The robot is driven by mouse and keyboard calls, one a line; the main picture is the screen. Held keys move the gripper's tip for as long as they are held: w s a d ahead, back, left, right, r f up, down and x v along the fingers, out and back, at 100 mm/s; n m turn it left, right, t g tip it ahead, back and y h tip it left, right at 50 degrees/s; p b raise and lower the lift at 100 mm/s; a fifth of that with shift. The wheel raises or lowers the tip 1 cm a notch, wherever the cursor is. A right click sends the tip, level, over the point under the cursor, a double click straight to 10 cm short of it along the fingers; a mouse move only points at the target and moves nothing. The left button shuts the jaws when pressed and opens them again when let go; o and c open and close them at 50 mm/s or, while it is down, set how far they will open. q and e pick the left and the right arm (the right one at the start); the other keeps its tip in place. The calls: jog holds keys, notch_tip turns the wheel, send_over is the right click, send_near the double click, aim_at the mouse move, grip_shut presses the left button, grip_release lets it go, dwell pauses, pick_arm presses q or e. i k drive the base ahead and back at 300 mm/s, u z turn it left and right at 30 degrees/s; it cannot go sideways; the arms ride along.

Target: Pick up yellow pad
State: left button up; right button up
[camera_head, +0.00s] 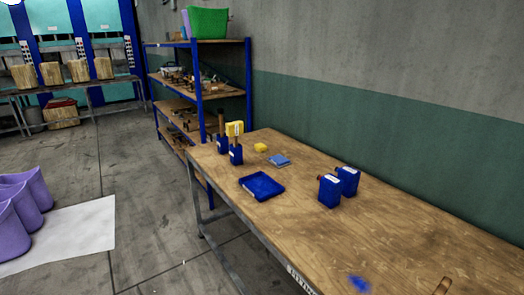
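A small yellow pad-like block (260,147) lies on the wooden table (400,220) toward its far left end. A flat light-blue pad (279,160) lies just to its right and nearer. A second, larger yellow object (235,128) with a pale label stands to its left, partly behind a brown handle. I cannot tell for sure what this larger object is. Neither of my grippers shows in the head view.
Two blue containers with brown handles (236,154) stand at the table's left edge. A blue tray (261,186) and two blue canisters (330,191) are nearer. A shelf rack (249,90) stands behind. Purple bins (20,205) are at left; the floor between is clear.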

aim_at(260, 147)
jog(key=k, duration=1.35)
jog(key=u, duration=0.6)
jog(key=i, duration=0.85)
jog(key=u, duration=1.2)
jog(key=i, duration=3.55)
jog(key=z, duration=1.9)
jog(key=i, duration=1)
jog(key=z, duration=0.8)
